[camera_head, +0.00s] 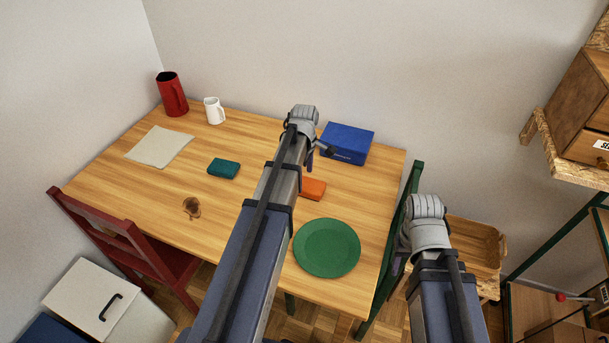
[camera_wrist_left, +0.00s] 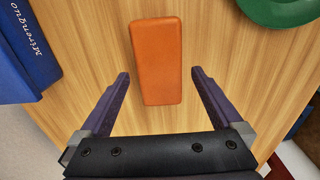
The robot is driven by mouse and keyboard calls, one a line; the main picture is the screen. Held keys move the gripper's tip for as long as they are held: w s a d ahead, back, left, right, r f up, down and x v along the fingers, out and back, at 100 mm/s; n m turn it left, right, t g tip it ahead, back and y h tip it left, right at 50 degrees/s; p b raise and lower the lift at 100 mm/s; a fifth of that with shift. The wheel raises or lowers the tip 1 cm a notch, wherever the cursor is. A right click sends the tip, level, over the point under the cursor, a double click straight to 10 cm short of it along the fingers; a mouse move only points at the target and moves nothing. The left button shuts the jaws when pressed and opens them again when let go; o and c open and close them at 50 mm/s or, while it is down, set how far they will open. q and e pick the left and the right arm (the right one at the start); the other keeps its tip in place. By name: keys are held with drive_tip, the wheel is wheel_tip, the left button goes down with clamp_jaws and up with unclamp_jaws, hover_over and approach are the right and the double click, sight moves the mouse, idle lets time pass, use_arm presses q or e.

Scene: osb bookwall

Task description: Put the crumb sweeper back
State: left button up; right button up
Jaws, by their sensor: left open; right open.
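An orange block-shaped object (camera_head: 313,188) lies on the wooden table, partly hidden behind my left arm. In the left wrist view the orange object (camera_wrist_left: 158,60) lies between the fingertips of my left gripper (camera_wrist_left: 160,73), with a gap on each side. My left gripper (camera_head: 311,160) is open and empty above the table. A smaller teal block (camera_head: 223,168) lies left of my left arm. I cannot tell by looks which of the two is the crumb sweeper. My right gripper (camera_head: 398,270) is low beside the table's right edge, open, its fingers mostly hidden by the arm.
The table (camera_head: 130,195) also holds a blue box (camera_head: 347,143), green plate (camera_head: 327,248), red jug (camera_head: 171,94), white mug (camera_head: 214,111), beige cloth (camera_head: 159,146) and brown patch (camera_head: 192,208). A red chair (camera_head: 120,225) and green chair (camera_head: 405,220) flank it.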

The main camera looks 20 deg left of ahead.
sight(304, 183)
use_arm(q)
wheel_tip(304, 183, up, 8)
drive_tip(key=p, duration=0.7)
drive_tip(key=s+d+m, duration=0.9)
drive_tip(key=d+m, duration=0.2)
drive_tip(key=s+d+m+y, duration=0.1)
drive_tip(key=s+d+m, duration=0.8)
drive_tip(key=d+m, duration=0.2)
drive_tip(key=shift+d+r, duration=0.15)
drive_tip(key=shift+d, duration=0.6)
